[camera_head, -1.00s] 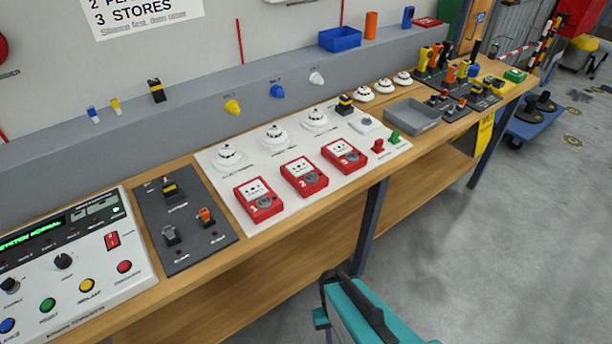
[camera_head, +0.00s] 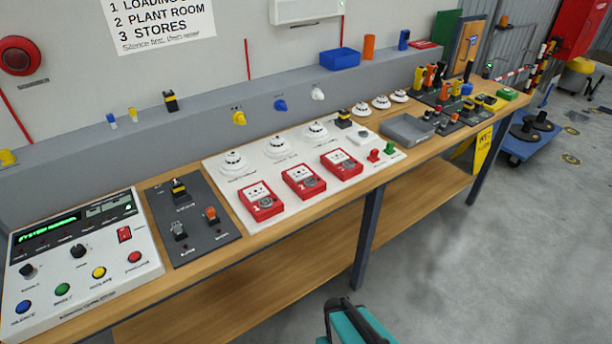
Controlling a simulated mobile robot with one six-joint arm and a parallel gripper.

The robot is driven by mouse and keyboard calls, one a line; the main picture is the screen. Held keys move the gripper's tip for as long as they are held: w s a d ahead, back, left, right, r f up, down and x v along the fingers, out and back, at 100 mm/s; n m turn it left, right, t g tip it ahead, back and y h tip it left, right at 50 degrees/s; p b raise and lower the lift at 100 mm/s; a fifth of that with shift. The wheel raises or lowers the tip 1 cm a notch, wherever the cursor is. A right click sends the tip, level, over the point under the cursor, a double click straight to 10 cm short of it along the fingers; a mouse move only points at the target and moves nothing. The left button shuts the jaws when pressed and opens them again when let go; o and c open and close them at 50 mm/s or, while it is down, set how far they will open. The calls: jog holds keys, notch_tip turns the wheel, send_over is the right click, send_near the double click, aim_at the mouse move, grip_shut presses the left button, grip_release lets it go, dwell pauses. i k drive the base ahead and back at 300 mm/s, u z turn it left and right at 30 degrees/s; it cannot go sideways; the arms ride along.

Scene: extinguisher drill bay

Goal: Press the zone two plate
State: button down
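Three red call points with white press plates lie on a white panel on the bench. The middle one, marked 2, is the zone two call point (camera_head: 304,181), and its pale plate (camera_head: 299,174) faces up. Call point 1 (camera_head: 261,200) is to its left and nearer, and call point 3 (camera_head: 341,164) is to its right. Nothing touches or covers the zone two plate. My gripper's fingers are not in view.
White detectors (camera_head: 277,146) stand behind the call points. A dark switch panel (camera_head: 190,222) and a control console (camera_head: 82,262) are to the left. A grey tray (camera_head: 407,130) is to the right. The grey floor (camera_head: 470,265) in front is clear.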

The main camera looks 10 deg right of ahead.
aim_at(300, 173)
jog(key=u, duration=0.1)
jog(key=k, duration=1.05)
jog(key=u, duration=0.75)
jog(key=i, duration=0.5)
jog(key=u, duration=0.1)
